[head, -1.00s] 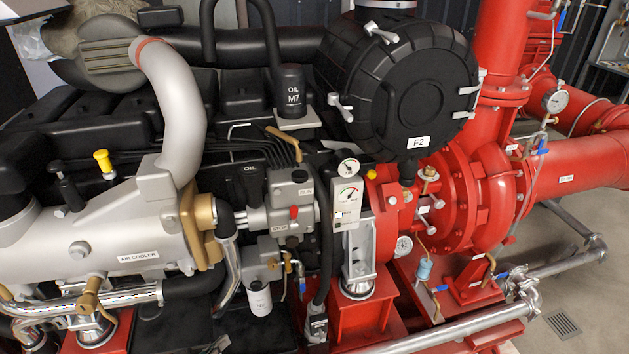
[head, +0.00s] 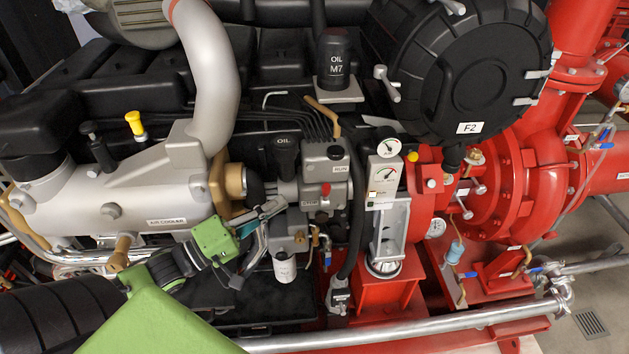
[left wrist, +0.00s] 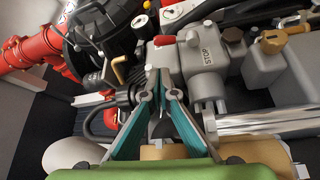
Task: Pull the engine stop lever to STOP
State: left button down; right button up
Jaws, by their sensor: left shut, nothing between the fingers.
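The engine stop lever (head: 326,189) is a small red-tipped lever on a grey control box (head: 338,166), with a RUN label above it and a STOP label below. In the left wrist view its red tip (left wrist: 164,40) shows beyond the fingers, and the STOP label is on the box to its right. My left gripper (head: 277,207) is shut and empty, with a green body and teal finger pads. My right gripper is out of view.
The silver air cooler (head: 165,205) is left of the box. A white gauge panel (head: 384,180) and a black hose stand close to its right. A white filter (head: 284,267) hangs below. A silver rail (head: 400,335) runs along the front.

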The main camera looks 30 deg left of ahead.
aim_at(326, 195)
pick_arm(q)
jog(key=p+x, duration=0.1)
jog(key=x, duration=0.8)
jog(key=shift+w+p, duration=0.1)
jog(key=shift+p, duration=0.2)
jog(key=shift+w+d, duration=0.2)
jog(key=shift+w, duration=0.25)
